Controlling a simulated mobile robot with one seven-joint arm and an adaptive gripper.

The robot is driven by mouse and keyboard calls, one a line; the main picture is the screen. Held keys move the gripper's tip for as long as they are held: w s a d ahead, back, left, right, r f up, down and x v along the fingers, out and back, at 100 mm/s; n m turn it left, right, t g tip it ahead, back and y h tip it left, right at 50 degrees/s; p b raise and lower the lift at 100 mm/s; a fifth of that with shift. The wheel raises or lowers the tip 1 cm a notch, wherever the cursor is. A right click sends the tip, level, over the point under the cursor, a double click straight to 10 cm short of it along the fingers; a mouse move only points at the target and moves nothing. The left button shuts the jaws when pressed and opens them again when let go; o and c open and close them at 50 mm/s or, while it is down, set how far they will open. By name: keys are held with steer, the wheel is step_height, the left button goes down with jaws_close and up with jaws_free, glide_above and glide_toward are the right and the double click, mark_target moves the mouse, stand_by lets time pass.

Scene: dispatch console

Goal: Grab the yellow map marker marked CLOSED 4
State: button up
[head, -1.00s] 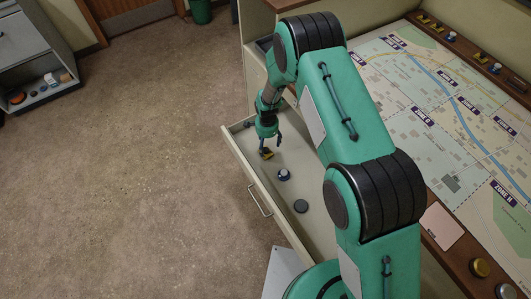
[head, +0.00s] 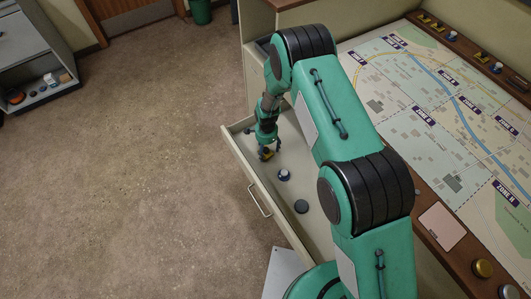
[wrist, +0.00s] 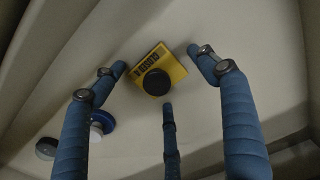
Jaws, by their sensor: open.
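The yellow map marker (wrist: 178,72) lies in the open drawer (head: 311,216). It is a yellow plate with a round black knob on top and dark lettering along one edge that reads CLOSED, with a digit too unclear to be sure of. In the head view the marker (head: 266,154) shows just under my gripper (head: 266,147). In the wrist view my gripper (wrist: 160,75) is open, with blue fingers on the left and right of the marker and a third finger below it. No finger clearly touches it.
In the same drawer, a blue and white marker (head: 284,175) and a dark grey round piece (head: 301,206) lie nearer the front. The drawer walls stand close around my gripper. The map table (head: 440,120) is to the right, with more markers along its far edge.

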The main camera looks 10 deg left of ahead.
mark_target(266, 149)
stand_by(0.3)
steer(key=c, duration=1.2)
steer(key=shift+r, duration=0.1)
steer(key=shift+r+p, duration=0.75)
steer(key=shift+r, duration=4.15)
